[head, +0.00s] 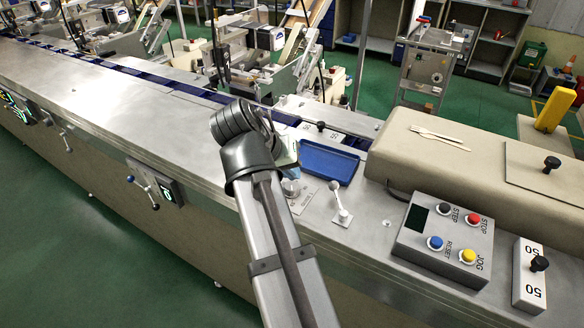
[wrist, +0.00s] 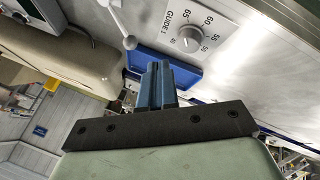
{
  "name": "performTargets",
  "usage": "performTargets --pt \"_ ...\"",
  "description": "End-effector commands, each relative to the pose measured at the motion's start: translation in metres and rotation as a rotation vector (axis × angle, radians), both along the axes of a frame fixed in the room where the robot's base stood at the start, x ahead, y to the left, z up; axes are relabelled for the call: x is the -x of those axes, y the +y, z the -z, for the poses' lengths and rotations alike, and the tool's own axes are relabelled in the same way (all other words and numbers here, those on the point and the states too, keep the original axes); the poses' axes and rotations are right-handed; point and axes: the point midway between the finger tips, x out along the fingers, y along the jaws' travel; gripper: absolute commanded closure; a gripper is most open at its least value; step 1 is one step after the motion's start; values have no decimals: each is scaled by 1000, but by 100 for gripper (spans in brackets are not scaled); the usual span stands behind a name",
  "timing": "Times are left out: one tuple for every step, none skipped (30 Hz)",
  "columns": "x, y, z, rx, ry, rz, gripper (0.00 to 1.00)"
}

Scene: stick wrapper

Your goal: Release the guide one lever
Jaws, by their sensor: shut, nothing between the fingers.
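The guide one lever (head: 341,208) is a short metal lever with a pale ball knob, on the steel top right of the guide dial. It also shows in the wrist view (wrist: 129,40), its ball end near the blue tray. The Guide 1 dial (wrist: 188,38), a grey knob on a white numbered plate, also shows in the head view (head: 291,188). My gripper (wrist: 157,66) has its blue fingers together and empty, with the tray behind them in the wrist view. It is apart from the lever. In the head view my arm hides most of it.
A blue tray (head: 328,163) lies just behind the lever. A beige cover (head: 450,160) with wooden sticks and a button box (head: 445,240) stand to the right. Another lever (head: 145,190) sits on the front panel at left. The steel top is bare farther left.

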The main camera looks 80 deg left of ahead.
Motion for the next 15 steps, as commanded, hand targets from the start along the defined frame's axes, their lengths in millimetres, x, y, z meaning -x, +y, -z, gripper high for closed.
performTargets --pt "-5 2 8 2 0 1 100" --pt "-8 3 12 1 0 2 100" --pt "-11 5 18 2 0 2 100" --pt "-14 6 22 2 0 1 100" --pt "-16 8 26 2 0 1 100" --pt "-19 10 32 2 -1 2 100" --pt "-22 11 36 2 -1 2 100" --pt "-25 12 40 2 -1 2 100" --pt "-28 14 46 2 -1 2 100" --pt "-30 16 49 3 -1 2 100" --pt "-32 17 53 2 -1 2 100" --pt "-35 19 58 1 -1 1 100" --pt "-39 18 59 1 0 2 100" --pt "-44 16 59 0 0 2 100" --pt "-50 15 60 0 0 2 100"
